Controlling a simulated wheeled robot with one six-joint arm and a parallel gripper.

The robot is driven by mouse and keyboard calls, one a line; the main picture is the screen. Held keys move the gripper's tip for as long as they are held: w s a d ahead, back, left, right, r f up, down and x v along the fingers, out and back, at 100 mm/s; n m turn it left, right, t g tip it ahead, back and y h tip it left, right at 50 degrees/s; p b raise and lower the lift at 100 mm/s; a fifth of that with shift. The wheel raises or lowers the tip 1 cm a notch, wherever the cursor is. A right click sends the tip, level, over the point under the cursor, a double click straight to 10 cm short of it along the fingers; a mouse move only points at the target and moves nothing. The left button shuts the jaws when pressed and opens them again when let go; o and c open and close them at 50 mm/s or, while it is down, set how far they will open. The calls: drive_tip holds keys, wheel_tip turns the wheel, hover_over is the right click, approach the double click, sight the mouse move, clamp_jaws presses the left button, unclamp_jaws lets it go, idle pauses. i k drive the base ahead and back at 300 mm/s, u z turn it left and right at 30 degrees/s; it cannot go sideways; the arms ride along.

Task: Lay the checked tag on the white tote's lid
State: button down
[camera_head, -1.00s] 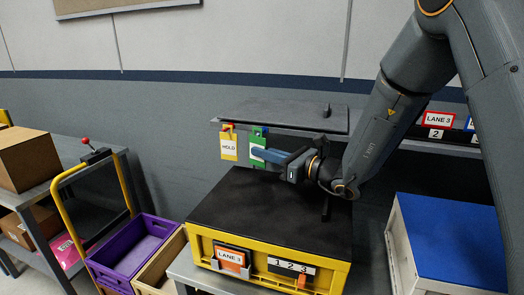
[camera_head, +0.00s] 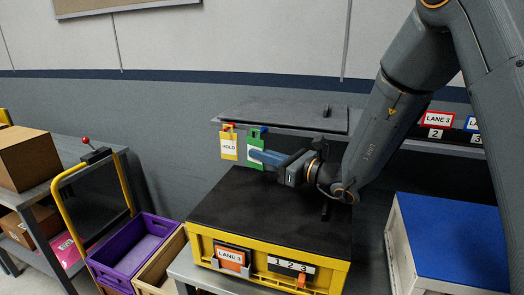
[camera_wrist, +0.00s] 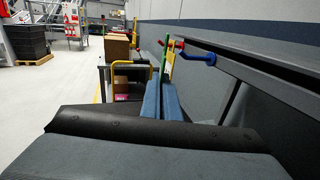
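The green tag with a white panel, taken as the checked tag (camera_head: 254,139), is upright by the rail hooks in the head view; its mark is too small to read. My gripper (camera_head: 256,156) is at its lower part, and its blue fingers are closed together on it. In the wrist view the tag (camera_wrist: 163,62) is a thin green edge rising between the fingertips (camera_wrist: 162,90). It looks apart from the blue hook (camera_wrist: 198,58). The white tote (camera_head: 402,255) with a flat blue lid (camera_head: 450,235) stands at the lower right, its lid bare.
A yellow HOLD tag (camera_head: 228,146) hangs from a red hook just left of the green tag. A dark shelf (camera_head: 280,118) is above. A purple crate (camera_head: 125,250) stands left.

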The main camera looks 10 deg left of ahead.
sight(469, 234)
drive_tip(key=k, duration=1.5)
